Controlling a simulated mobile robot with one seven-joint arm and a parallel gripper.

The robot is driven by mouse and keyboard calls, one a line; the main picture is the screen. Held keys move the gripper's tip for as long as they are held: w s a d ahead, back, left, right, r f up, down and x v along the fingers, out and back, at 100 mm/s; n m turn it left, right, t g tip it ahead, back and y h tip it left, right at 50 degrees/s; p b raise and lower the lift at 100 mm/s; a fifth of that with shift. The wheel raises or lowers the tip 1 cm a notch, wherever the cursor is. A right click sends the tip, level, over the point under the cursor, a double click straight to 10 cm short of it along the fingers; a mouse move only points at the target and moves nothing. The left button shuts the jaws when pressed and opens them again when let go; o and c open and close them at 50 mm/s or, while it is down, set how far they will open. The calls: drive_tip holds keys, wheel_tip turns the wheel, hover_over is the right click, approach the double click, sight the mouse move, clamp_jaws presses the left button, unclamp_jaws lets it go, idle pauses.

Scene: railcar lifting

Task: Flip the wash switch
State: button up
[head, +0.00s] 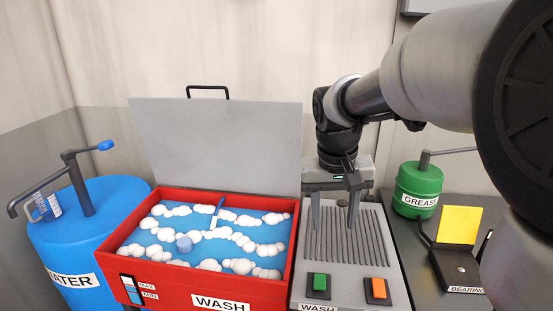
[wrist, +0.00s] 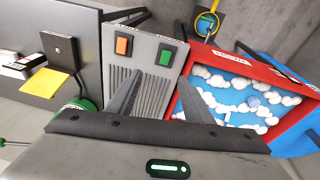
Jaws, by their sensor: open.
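A grey ribbed panel (head: 368,228) stands right of the red wash basin. In the wrist view the green switch (wrist: 166,56) and orange switch (wrist: 123,46) both show at the panel's far end. My gripper (head: 334,222) points down, open and empty, over the ribbed part of the panel, behind both switches. Its fingers (wrist: 160,80) also show in the wrist view, apart from the switches.
The red wash basin (head: 208,291) holds blue water and white foam, with its grey lid (head: 222,145) raised. A blue water tank (head: 62,240) stands left. A green grease can (head: 417,185) and a yellow plate (head: 459,224) by a "BEARING" label are right. The panel's front is clear.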

drive_tip(key=m+g+y, duration=0.1)
drive_tip(key=g, duration=0.1)
hover_over(320, 278)
wheel_tip(320, 278, down, 10)
drive_tip(key=f, duration=0.1)
wheel_tip(320, 278, down, 17)
drive_tip(key=shift+b, duration=0.55)
